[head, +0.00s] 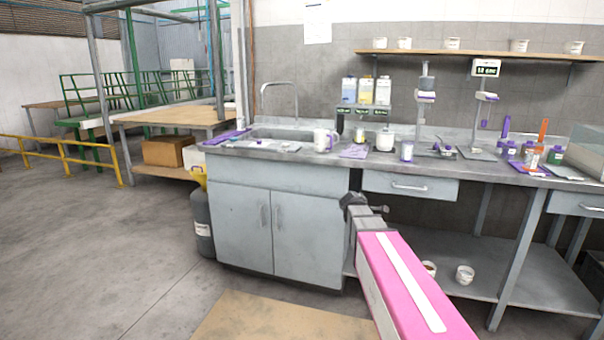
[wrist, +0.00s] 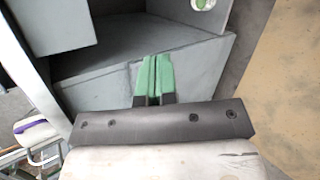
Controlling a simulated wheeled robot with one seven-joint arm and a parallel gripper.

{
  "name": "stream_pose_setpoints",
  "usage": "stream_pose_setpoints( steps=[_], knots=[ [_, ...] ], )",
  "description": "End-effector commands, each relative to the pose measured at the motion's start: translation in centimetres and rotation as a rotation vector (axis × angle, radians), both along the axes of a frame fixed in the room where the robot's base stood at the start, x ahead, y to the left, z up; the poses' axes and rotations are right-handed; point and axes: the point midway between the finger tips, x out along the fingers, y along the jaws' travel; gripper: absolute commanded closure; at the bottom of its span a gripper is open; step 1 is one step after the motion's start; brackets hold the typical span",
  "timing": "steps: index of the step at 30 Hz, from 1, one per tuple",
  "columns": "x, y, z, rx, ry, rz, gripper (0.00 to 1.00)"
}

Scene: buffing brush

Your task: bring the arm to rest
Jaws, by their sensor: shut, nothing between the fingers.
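My gripper (wrist: 154,78) shows in the wrist view with its two green fingertips together, shut and empty. Behind the fingers are the grey cabinet and its lower shelf area. In the head view my pink and white arm reaches forward from the bottom, and the dark gripper end (head: 354,203) is in front of the bench, below the drawer. The fingertips are hard to make out there.
A grey workbench (head: 290,159) with a sink, bottles and purple-marked items runs across the back. Its cabinet (head: 271,235) and lower shelf (head: 530,285) are close to my arm. A tan mat (head: 270,320) lies on the floor. Open floor (head: 90,250) is at left.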

Motion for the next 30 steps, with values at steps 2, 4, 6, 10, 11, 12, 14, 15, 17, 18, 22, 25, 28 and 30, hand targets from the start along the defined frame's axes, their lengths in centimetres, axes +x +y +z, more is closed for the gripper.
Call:
stream_pose_setpoints(
  steps=[2, 4, 6, 10, 11, 12, 14, 15, 17, 18, 22, 25, 28, 30],
  knots=[
    [-4.6, 0.1, -3.7, 0.184, 0.028, -0.145, 1.0],
    [-8.1, 0.5, -6.7, 0.345, 0.053, -0.289, 1.0],
    [-11.7, 1.1, -9.4, 0.493, 0.086, -0.443, 1.0],
    [-18.5, 2.8, -13.5, 0.73, 0.157, -0.743, 1.0],
    [-19.9, 3.2, -14.2, 0.773, 0.173, -0.809, 1.0],
    [-21.7, 3.8, -15.0, 0.824, 0.195, -0.894, 1.0],
    [-24.0, 4.6, -15.9, 0.886, 0.225, -1.007, 1.0],
    [-25.2, 5.1, -16.4, 0.918, 0.243, -1.071, 1.0],
    [-26.6, 5.6, -16.9, 0.952, 0.264, -1.149, 1.0],
    [-27.3, 5.9, -17.1, 0.969, 0.276, -1.188, 1.0],
    [-28.2, 6.4, -17.4, 0.993, 0.291, -1.249, 1.0],
    [-28.2, 6.4, -17.4, 0.995, 0.292, -1.254, 1.0],
    [-28.2, 6.4, -17.4, 0.995, 0.291, -1.252, 1.0],
    [-28.1, 6.4, -17.4, 0.994, 0.29, -1.251, 1.0]
  ],
)
